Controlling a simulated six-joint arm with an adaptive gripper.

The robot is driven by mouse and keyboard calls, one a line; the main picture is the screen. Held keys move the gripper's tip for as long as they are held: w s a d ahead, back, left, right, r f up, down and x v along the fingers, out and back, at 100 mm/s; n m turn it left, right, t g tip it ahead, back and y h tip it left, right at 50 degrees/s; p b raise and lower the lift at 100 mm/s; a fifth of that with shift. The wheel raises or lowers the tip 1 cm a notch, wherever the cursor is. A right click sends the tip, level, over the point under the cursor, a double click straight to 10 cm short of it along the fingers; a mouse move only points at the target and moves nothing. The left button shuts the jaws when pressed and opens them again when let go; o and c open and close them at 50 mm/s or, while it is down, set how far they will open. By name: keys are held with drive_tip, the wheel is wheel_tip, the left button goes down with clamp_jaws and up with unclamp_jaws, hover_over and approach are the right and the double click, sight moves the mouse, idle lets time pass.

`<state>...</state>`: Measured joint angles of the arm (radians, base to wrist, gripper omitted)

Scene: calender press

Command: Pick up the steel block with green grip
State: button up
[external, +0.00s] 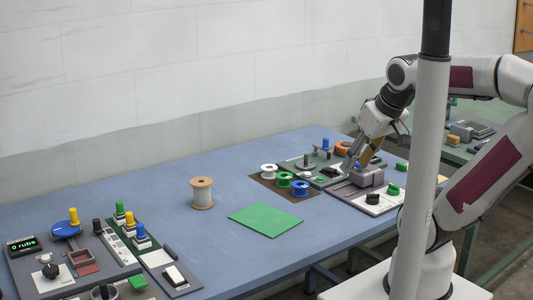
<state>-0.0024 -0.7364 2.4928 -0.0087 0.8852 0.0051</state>
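I cannot tell for certain which thing is the steel block with green grip. A small pale piece with a green top (119,209) stands upright in a row at the left, beside a yellow-topped piece (130,218) and a blue-topped piece (140,232). My gripper (360,156) points down at the right end of the table, far from that row. It is just above or behind a grey block-shaped unit (369,176). Its fingertips are small and partly lost against the things there, so its opening and any hold are unclear.
A green mat (265,219) lies mid-table. A copper-coloured spool (202,193) stands left of it. White (269,170), green (284,180) and blue (300,187) spools sit on a dark pad. A panel with a green knob (392,190) is at the right. Open blue tabletop surrounds the mat.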

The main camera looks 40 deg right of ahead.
drive_tip(key=w+a+r+n+t+y, duration=0.1)
drive_tip(key=w+a+n+t, duration=0.2)
drive_tip(key=w, duration=1.4)
drive_tip(key=w+a+r+n+t+y, duration=0.15)
drive_tip(key=w+a, duration=0.35)
drive_tip(key=w, duration=1.2)
drive_tip(key=w+a+f+n+y, duration=0.3)
drive_tip(key=w+a+f, duration=0.55)
drive_tip(key=a, duration=0.35)
drive_tip(key=n+g+y, duration=0.2)
drive_tip(key=n+y, duration=0.1)
drive_tip(key=y, duration=0.3)
approach(120, 212)
drive_tip(key=shift+w+d+r, duration=0.35)
drive_tip(key=shift+w+r, duration=0.05)
drive_tip(key=shift+r, duration=0.2)
drive_tip(key=shift+g+h+x, duration=0.25)
drive_tip(key=shift+x, duration=1)
drive_tip(key=shift+w+a+f, duration=0.1)
